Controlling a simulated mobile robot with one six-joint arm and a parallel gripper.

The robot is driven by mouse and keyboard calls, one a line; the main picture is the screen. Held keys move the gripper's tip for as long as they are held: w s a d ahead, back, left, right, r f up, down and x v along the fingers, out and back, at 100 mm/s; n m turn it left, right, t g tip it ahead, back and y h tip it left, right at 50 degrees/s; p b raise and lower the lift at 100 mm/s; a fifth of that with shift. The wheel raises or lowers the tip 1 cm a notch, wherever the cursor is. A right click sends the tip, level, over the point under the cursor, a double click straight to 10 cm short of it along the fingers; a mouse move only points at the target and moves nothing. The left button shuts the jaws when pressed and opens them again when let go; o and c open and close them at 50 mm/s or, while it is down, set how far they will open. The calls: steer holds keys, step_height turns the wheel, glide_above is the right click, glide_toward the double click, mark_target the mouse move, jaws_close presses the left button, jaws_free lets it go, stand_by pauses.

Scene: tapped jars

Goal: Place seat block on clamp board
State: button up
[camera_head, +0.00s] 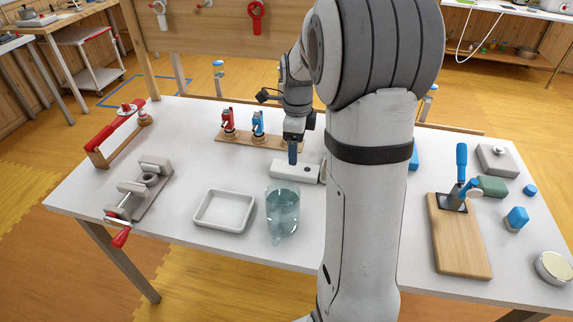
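The clamp board (464,252) is a light wooden board at the right of the table, with a blue-handled toggle clamp (459,192) at its far end. No block shows on its bare near part. I cannot tell for sure which thing is the seat block; a green block (491,186) lies just beyond the board, and a blue faceted block (516,219) stands to its right. My gripper (293,156) points down over the table's middle, at the far side of a white block (290,171) with a dark spot. Its fingers are seen edge-on, so their opening is hidden.
A glass jug of water (283,212) and white tray (224,228) stand in front of my gripper. Red and blue taps (258,123) stand on a wooden strip behind. A grey vise (147,187) is at left. A grey block (498,160) and round tin (553,267) are at right. My arm hides the table's middle right.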

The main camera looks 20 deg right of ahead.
mark_target(295, 168)
steer(key=f, duration=0.7)
steer(key=shift+w+f+b, duration=0.2)
steer(key=shift+f+b, duration=0.1)
steer(key=shift+f, duration=0.05)
steer(key=shift+c, duration=0.3)
steer(key=shift+r, duration=0.1)
steer(key=c, duration=1.2)
